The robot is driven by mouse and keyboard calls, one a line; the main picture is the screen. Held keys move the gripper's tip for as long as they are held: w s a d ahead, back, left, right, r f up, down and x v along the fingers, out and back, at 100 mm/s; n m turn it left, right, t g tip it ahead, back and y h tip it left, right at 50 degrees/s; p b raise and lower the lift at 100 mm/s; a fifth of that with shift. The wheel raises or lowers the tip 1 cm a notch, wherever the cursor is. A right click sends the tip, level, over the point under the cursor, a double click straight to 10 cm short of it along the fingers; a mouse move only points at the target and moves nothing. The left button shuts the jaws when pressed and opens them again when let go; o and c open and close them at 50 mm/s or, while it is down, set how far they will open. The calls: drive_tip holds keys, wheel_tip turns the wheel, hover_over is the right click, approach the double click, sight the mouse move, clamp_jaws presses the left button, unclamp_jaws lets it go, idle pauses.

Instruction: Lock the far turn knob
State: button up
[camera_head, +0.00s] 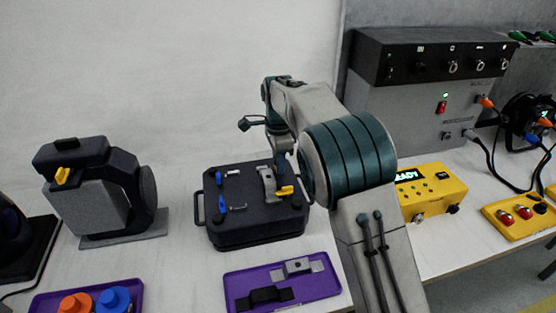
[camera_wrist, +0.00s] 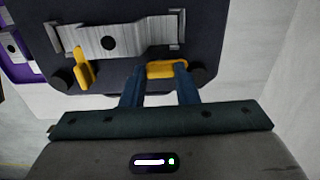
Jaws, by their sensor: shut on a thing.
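The far turn knob (camera_wrist: 167,70) is yellow and lies between the blue fingertips of my gripper (camera_wrist: 158,78) in the wrist view. My gripper is shut on it. The knob's long side runs along the edge of a silver metal plate (camera_wrist: 125,35). The near turn knob (camera_wrist: 82,68), also yellow, points across that edge. In the head view my gripper (camera_head: 281,160) reaches down at the back right of the dark fixture (camera_head: 245,220), and the far knob is hidden there. The near knob (camera_head: 285,190) and the plate (camera_head: 266,184) show in front of it.
Blue levers (camera_head: 222,205) sit on the fixture's left side. A purple tray (camera_head: 335,289) with a silver and a black part lies in front. A grey lamp-like unit (camera_head: 90,210) stands left. A yellow box (camera_head: 445,192) and a dark control unit (camera_head: 410,60) stand right.

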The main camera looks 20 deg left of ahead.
drive_tip(key=n+p, duration=0.2)
drive_tip(key=n, duration=0.1)
drive_tip(key=shift+r, duration=0.15)
drive_tip(key=n+p, duration=0.2)
drive_tip(key=n, duration=0.2)
drive_tip(key=shift+n, duration=0.4)
drive_tip(key=n+p, duration=0.1)
drive_tip(key=n, duration=0.3)
drive_tip(key=shift+n, duration=0.3)
drive_tip(key=shift+s+n+p, duration=0.1)
drive_tip(key=shift+n+p, duration=0.35)
drive_tip(key=shift+n, duration=1.35)
drive_tip(key=o, duration=0.7)
